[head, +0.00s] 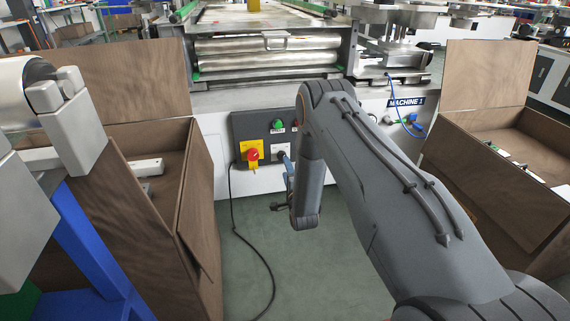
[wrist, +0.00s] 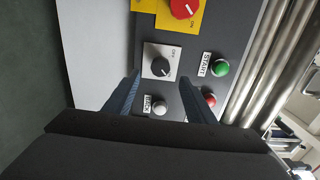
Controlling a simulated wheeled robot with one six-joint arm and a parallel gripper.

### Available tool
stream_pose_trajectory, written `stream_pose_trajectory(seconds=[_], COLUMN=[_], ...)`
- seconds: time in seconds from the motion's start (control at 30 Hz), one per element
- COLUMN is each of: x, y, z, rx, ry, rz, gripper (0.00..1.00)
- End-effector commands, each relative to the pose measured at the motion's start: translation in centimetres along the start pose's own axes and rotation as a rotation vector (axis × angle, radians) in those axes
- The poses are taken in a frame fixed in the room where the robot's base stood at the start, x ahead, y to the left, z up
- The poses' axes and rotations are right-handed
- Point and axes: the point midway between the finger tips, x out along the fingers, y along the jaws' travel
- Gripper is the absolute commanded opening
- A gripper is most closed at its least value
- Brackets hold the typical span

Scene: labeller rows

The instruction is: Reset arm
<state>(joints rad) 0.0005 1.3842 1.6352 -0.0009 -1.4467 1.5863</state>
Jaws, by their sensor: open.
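My gray arm (head: 390,190) reaches forward and bends down in front of the machine labelled MACHINE 1 (head: 406,102). My gripper (wrist: 160,78) is open, its two blue fingers apart with nothing held between them. In the head view it is partly hidden behind my arm's end, in front of the dark control panel (head: 240,128). In the wrist view a dark rotary knob (wrist: 160,67) on a white plate lies between the fingertips in the picture. I cannot tell whether the fingers touch the panel.
A red knob (head: 253,155) sits on a yellow plate beside a green button (head: 278,124). The wrist view shows a red button (wrist: 210,99) and a white button (wrist: 159,107). Brown boxes stand left (head: 197,190) and right (head: 480,165). A black cable (head: 236,215) runs onto the floor.

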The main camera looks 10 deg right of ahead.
Motion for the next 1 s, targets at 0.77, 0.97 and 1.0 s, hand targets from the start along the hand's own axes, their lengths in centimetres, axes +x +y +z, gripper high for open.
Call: stream_pose_trajectory(seconds=[0.77,0.97,1.0], x=[0.2,-1.6,-2.3], y=[-4.8,-8.8,-9.6], z=[0.1,0.1,0.1], rx=[-0.218,-0.444,-0.487], ry=[-0.016,-0.078,-0.095], rz=[0.177,0.367,0.404], gripper=[0.50,0.50,0.50])
